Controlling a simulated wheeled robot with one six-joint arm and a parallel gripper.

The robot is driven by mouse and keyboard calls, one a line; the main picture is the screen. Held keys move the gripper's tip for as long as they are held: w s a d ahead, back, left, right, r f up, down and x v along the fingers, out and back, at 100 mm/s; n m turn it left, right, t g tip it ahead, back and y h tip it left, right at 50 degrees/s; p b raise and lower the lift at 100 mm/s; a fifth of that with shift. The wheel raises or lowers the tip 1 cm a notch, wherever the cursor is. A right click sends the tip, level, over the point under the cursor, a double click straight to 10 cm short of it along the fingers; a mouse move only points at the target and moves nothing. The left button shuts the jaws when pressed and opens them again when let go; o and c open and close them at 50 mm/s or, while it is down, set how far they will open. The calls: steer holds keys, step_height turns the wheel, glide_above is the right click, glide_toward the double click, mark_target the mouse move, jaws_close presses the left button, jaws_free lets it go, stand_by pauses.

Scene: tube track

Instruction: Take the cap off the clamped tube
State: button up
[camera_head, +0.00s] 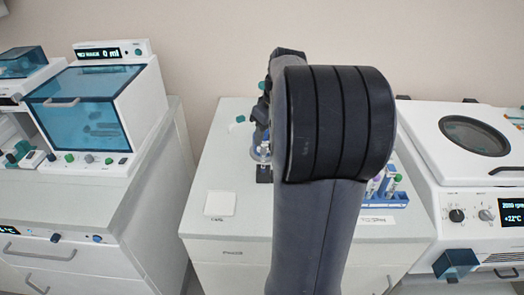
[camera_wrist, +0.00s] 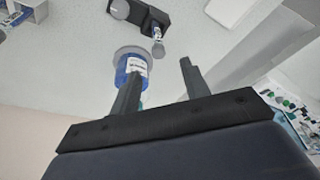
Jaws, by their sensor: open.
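In the wrist view a small tube (camera_wrist: 157,34) with a grey end, seemingly its cap (camera_wrist: 158,49), sits at a black clamp block (camera_wrist: 148,18) near the top. My gripper (camera_wrist: 160,82) is open, its two dark fingers apart with nothing between them. The tube lies beyond the fingertips, apart from them. In the head view my arm covers the middle of the bench and hides most of the clamp area. Part of the clamp (camera_head: 264,172) seems to show at the arm's left edge.
A blue, labelled container with a grey round rim (camera_wrist: 133,68) is close to the left finger in the wrist view. In the head view a blue tube rack (camera_head: 398,200) stands right of my arm and a white pad (camera_head: 220,203) lies left. A centrifuge (camera_head: 470,140) is at right.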

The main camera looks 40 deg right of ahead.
mark_target(264, 150)
steer(key=x, duration=0.5)
steer(key=shift+s+d+f+p, duration=0.1)
steer(key=shift+p, duration=0.2)
steer(key=shift+c, duration=0.2)
jaws_close()
